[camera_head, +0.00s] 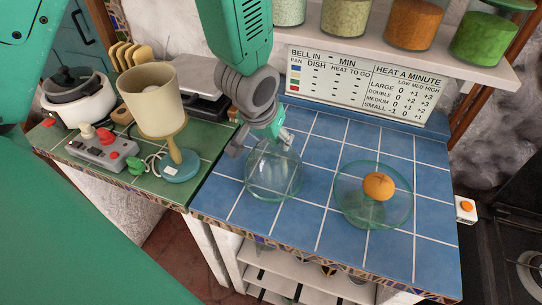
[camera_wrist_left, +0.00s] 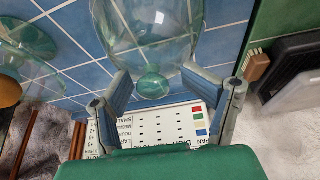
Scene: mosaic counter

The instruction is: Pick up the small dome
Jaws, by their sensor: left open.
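The small dome (camera_head: 273,176) is a clear glass dome standing on the blue tiled counter. My left gripper (camera_head: 260,145) comes down over its top, with the jaws open. In the left wrist view the dome (camera_wrist_left: 150,25) fills the upper middle, and its round greenish knob (camera_wrist_left: 153,84) lies near the gap between the two open fingers (camera_wrist_left: 163,88). I cannot tell whether a finger touches the glass. My right gripper is not in view.
A glass bowl (camera_head: 346,208) with an orange (camera_head: 378,186) stands right of the dome. A lamp (camera_head: 152,100) and a control box (camera_head: 103,150) stand on the green tiles at left. A shelf of jars (camera_head: 480,72) overhangs the back. Blue tiles in front are clear.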

